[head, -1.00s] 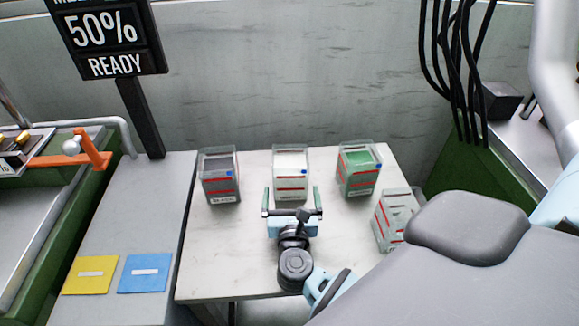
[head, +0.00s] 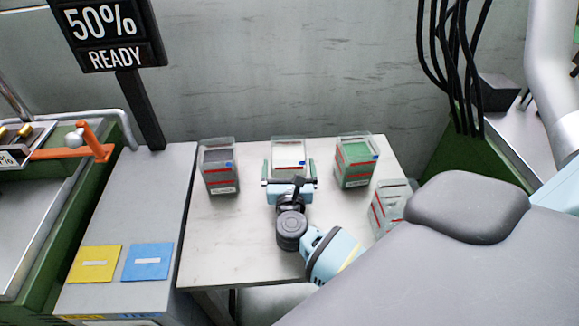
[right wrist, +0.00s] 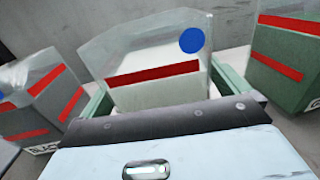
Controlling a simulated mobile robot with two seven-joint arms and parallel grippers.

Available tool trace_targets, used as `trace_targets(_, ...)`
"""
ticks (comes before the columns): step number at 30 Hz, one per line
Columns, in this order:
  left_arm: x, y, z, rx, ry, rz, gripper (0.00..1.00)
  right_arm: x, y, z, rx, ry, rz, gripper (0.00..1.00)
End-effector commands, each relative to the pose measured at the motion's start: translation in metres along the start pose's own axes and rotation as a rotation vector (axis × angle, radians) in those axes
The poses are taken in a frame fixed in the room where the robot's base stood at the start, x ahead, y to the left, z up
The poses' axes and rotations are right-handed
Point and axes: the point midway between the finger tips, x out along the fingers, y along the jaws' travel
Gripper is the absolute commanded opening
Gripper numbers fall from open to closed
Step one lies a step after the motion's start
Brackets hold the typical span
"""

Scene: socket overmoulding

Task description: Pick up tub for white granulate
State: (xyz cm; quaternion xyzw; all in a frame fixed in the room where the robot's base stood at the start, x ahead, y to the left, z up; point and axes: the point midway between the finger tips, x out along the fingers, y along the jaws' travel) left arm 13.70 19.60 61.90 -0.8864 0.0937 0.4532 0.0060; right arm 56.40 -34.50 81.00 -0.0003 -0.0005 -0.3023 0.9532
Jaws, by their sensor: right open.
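The tub for white granulate (head: 289,148) is a clear box with white filling and a red stripe, upright at the back middle of the small table. In the right wrist view the tub (right wrist: 150,88) stands straight ahead, with a blue dot near its top corner. My right gripper (head: 289,168) is open, with one greenish finger at each side of the tub. In the right wrist view the gripper (right wrist: 165,92) has its fingers left and right of the tub; contact cannot be told. The tub's lower part is hidden behind the gripper. My left gripper is not in view.
A tub with dark filling (head: 219,168) stands to the left and one with green filling (head: 354,164) to the right. Another tub (head: 386,207) stands at the table's right edge. The front left of the white table (head: 225,245) is clear. A wall rises behind.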

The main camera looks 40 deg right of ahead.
Motion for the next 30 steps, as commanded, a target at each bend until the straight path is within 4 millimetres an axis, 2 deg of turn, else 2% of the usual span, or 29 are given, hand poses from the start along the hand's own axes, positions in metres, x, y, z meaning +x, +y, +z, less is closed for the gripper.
trace_targets(4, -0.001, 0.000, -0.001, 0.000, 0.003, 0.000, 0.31, 0.015, 0.000, 0.000, -0.002, 0.000, 0.000, 1.00)
trace_targets(12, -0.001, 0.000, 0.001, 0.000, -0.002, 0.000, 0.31, 0.017, 0.000, -0.001, 0.000, 0.001, 0.000, 1.00)
trace_targets(25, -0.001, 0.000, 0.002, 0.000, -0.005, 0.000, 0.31, 0.017, 0.000, -0.001, 0.000, 0.001, 0.000, 0.45)
trace_targets(30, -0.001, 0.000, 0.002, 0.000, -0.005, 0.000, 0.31, 0.017, 0.000, 0.001, 0.001, -0.002, 0.000, 0.44)
